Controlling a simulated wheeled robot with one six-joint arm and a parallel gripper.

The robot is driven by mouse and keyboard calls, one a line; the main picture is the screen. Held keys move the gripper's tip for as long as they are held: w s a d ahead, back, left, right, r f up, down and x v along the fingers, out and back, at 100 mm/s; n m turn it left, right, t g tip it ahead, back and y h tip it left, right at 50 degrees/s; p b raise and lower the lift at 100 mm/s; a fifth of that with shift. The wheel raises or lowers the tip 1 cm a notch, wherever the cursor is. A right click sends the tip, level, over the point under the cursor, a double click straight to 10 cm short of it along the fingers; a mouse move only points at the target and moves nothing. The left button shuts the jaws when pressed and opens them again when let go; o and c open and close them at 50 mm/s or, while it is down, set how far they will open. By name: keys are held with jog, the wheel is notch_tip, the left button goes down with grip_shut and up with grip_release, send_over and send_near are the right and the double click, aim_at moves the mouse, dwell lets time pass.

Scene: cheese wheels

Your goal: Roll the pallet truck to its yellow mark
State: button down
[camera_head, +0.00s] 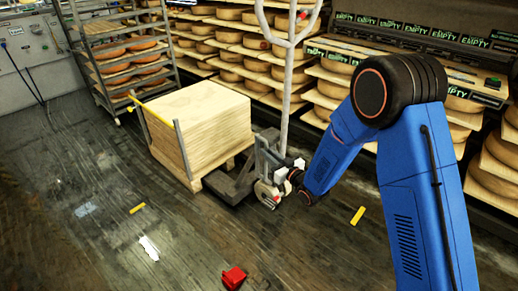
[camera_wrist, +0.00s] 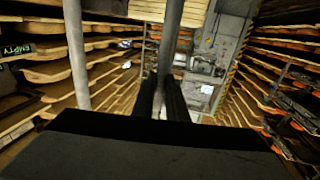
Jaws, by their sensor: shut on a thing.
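The pallet truck (camera_head: 232,184) stands on the dark floor left of my arm, its low dark body partly under a pallet with a tall stack of pale wooden boards (camera_head: 205,118). Its grey tiller (camera_head: 287,105) rises upright to a loop handle. My gripper (camera_wrist: 161,92) is shut on a dark upright bar of the truck in the wrist view; the grey tiller also shows there (camera_wrist: 76,50), left of the fingers. Short yellow strips lie on the floor, one left of the truck (camera_head: 137,208) and one right of it (camera_head: 358,215). I cannot tell which is its mark.
Shelves of cheese wheels (camera_head: 238,58) line the back and right, close behind the truck. A wheeled rack (camera_head: 120,55) stands at back left. A red object (camera_head: 233,278) and a white scrap (camera_head: 149,248) lie on the front floor. The left floor is mostly clear.

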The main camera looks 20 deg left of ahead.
jog(key=s+d, duration=0.1)
jog(key=d, duration=0.5)
jog(key=shift+s, duration=0.4)
jog(key=c, duration=1.8)
grip_release()
jog(key=shift+w+d, duration=0.1)
jog(key=shift+o, duration=0.2)
jog(key=shift+s, duration=0.2)
jog(key=v, duration=1.1)
jog(key=shift+s+d, duration=0.2)
jog(key=shift+d, duration=0.1)
